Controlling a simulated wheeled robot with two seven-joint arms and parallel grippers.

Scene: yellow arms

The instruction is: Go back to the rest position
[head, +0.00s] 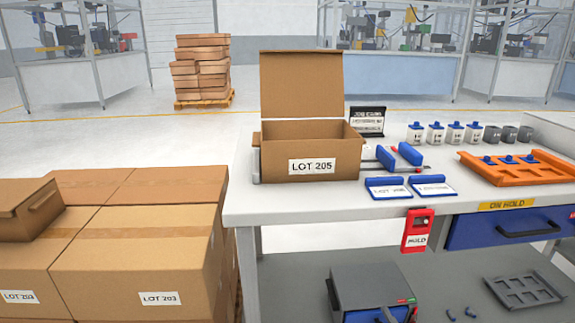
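Neither of my grippers nor my arms shows in the head view. An open cardboard box (336,166) labelled LOT 205 stands on the left part of the white workbench (300,206), its lid flap (301,85) raised upright at the back. What lies inside the box is hidden by its front wall.
Stacked cartons (140,250) labelled LOT 203 stand left of the bench. On the bench are blue card holders (434,188), an orange tray (520,173) and several small containers (454,134). A red HOLD tag (416,230) hangs at the front edge. A blue drawer (505,231) sits below.

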